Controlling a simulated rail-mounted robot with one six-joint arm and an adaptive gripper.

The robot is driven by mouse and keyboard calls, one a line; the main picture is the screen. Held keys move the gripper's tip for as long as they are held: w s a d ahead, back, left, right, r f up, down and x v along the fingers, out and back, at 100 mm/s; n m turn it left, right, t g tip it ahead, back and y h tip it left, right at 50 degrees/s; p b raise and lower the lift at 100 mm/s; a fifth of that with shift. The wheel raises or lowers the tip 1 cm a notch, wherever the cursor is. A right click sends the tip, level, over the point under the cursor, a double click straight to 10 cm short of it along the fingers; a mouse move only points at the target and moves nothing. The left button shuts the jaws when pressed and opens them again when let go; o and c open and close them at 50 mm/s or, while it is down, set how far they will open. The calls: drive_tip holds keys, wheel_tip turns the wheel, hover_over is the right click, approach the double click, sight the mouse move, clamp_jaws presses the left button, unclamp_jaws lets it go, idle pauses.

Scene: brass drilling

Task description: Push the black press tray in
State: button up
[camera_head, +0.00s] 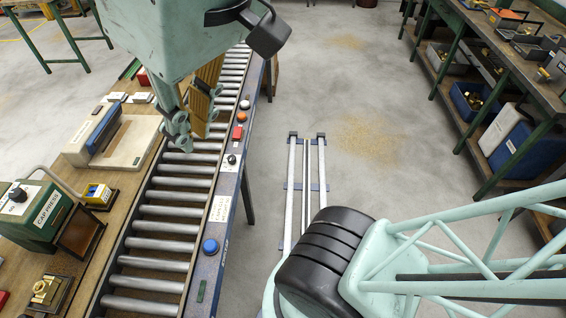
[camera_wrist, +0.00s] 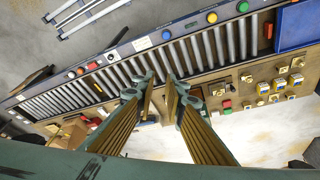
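The green cap press (camera_head: 35,213) stands on the wooden bench at the lower left of the head view. A dark, brown-black tray (camera_head: 80,232) sticks out from its right side, toward the roller conveyor. My gripper (camera_head: 187,128) is above the conveyor, up and to the right of the press, well apart from the tray. In the wrist view my gripper (camera_wrist: 161,84) points down with its two ribbed brass-coloured fingers apart and nothing between them. I cannot make out the tray in the wrist view.
The roller conveyor (camera_head: 158,228) runs between bench and floor, with buttons along its rail, including a blue one (camera_head: 210,246). A white-and-blue device (camera_head: 122,140) and a small yellow box (camera_head: 98,194) stand on the bench near the press. A blue bin (camera_wrist: 297,27) shows in the wrist view.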

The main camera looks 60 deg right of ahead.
drive_tip(key=shift+f, duration=0.45)
drive_tip(key=shift+c, duration=1.2)
drive_tip(key=w+n, duration=0.1)
drive_tip(key=w, duration=0.2)
drive_tip(key=w+r+n, duration=0.1)
drive_tip(key=w, duration=0.3)
drive_tip(key=w+a+r, duration=0.1)
drive_tip(key=w, duration=0.3)
drive_tip(key=shift+w+r+n+h, duration=0.1)
drive_tip(key=shift+r+n+h, duration=0.2)
drive_tip(key=shift+n, duration=0.1)
clamp_jaws()
drive_tip(key=w+a+f+n, duration=0.3)
drive_tip(key=w+a, duration=0.3)
drive_tip(key=w, duration=0.4)
drive_tip(key=w+a+f+n, duration=0.25)
drive_tip(key=w+a, duration=0.25)
drive_tip(key=w, duration=0.4)
drive_tip(key=w+a+f+n, duration=0.25)
drive_tip(key=w+a, duration=0.35)
drive_tip(key=w, duration=0.4)
drive_tip(key=s+a+f+n+g+h+p, duration=0.3)
drive_tip(key=a+f+n, duration=0.7)
drive_tip(key=a+f, duration=1.6)
drive_tip(key=s+a+f+n+t, duration=0.1)
drive_tip(key=s+a+f+n, duration=0.2)
drive_tip(key=s+a+f, duration=0.5)
drive_tip(key=shift+s+a+f, duration=0.25)
drive_tip(key=shift+a+f, duration=0.2)
drive_tip(key=shift+a, duration=0.4)
